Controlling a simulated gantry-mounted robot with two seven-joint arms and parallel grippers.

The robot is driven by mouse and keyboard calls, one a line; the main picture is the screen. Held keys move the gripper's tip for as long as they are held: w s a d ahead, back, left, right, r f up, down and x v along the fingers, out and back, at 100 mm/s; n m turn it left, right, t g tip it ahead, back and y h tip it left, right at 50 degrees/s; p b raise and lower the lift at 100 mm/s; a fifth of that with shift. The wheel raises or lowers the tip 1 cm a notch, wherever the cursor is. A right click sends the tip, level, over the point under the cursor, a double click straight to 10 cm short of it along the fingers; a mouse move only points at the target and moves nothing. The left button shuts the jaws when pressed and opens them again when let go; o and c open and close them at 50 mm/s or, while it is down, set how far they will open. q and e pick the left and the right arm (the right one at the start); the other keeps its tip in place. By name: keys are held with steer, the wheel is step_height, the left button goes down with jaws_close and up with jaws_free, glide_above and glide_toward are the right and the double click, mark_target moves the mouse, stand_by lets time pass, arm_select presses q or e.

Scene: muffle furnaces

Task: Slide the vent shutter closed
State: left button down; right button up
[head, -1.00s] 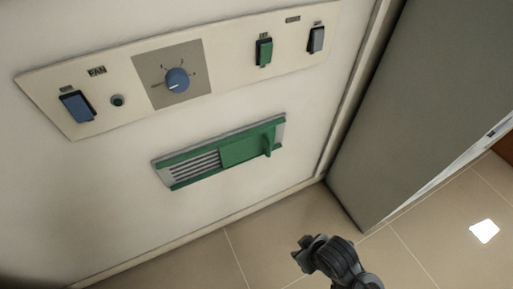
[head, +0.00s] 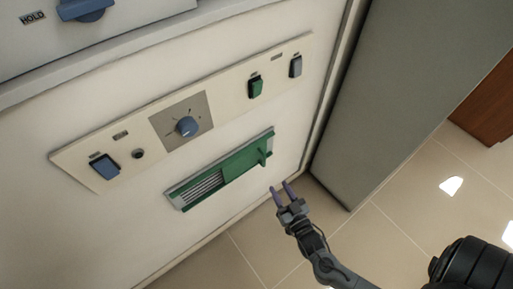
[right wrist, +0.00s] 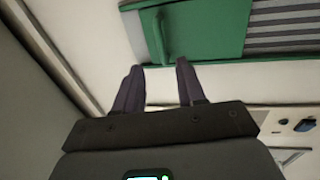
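The vent shutter (head: 240,162) is a green sliding plate in a green-railed frame on the white furnace front. It covers the right part of the vent, and the grey slots (head: 203,187) at the left are uncovered. A green handle tab (head: 263,156) sticks out near its right end. My right gripper (head: 280,189) is open and empty, below and a little right of the handle, apart from it. In the right wrist view the two dark fingers (right wrist: 158,82) are spread, with the shutter (right wrist: 205,30) and its tab (right wrist: 162,38) beyond them. My left gripper is not in view.
A grey cabinet side (head: 390,100) stands close on the right. The tiled floor (head: 400,212) below is clear.

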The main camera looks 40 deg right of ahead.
mark_target(265, 160)
steer(key=shift+r+b+x, duration=0.15)
steer(key=shift+r+x, duration=0.25)
steer(key=shift+x, duration=1.4)
steer(key=shift+r+b+x, duration=0.1)
steer(key=shift+r+x, duration=0.35)
steer(key=shift+x, duration=1.35)
steer(key=shift+r+b+x, duration=0.15)
steer(key=shift+r+x, duration=0.25)
steer(key=shift+x, duration=1.45)
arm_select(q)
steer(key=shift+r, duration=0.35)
arm_select(e)
steer(key=shift+s, duration=0.1)
steer(key=shift+c, duration=0.5)
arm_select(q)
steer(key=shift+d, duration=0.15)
arm_select(e)
steer(key=shift+a, duration=0.1)
jaws_close()
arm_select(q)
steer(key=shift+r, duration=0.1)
